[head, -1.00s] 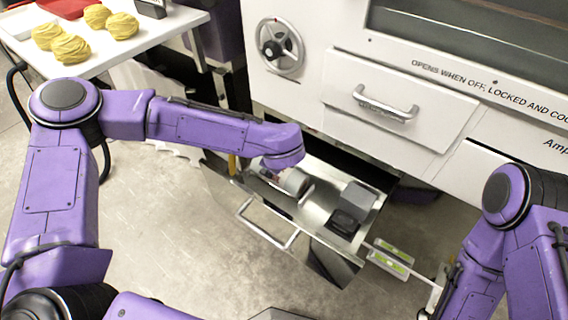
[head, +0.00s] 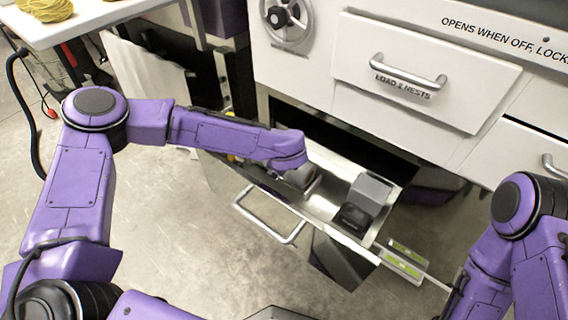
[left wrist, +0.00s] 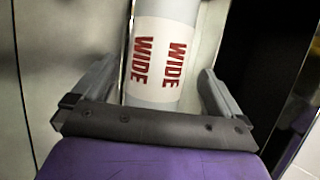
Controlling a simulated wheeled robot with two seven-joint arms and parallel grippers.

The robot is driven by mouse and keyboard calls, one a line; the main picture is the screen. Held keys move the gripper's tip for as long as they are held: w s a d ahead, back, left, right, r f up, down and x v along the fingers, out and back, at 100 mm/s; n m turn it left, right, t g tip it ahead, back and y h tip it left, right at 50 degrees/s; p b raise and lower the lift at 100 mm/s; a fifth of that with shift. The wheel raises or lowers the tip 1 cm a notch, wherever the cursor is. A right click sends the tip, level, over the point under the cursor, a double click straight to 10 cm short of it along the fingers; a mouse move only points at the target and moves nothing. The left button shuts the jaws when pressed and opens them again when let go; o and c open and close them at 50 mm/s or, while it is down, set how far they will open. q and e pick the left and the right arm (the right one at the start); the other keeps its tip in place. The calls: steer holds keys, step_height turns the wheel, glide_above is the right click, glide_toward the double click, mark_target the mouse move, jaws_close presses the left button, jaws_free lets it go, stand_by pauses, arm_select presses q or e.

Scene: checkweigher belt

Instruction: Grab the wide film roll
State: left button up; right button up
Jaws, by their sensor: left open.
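The wide film roll (left wrist: 160,52) is a pale cylinder with a white band reading "WIDE" in red. In the left wrist view it stands between the two fingers of my left gripper (left wrist: 158,70), which is open, with a visible gap on each side.
A grey box (head: 371,190) and a black item (head: 353,217) lie in the drawer, right of the roll. The drawer's bar handle (head: 268,226) faces the open floor. The white machine front (head: 360,105) rises behind. A green-marked fixture (head: 405,258) sits right of the drawer.

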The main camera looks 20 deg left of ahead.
arm_select(q)
steer(key=x, duration=0.4)
steer(key=shift+s+f+b, duration=0.1)
steer(key=shift+b, duration=0.2)
steer(key=c, duration=1.3)
steer(key=shift+d, duration=0.1)
steer(key=shift+c, duration=0.2)
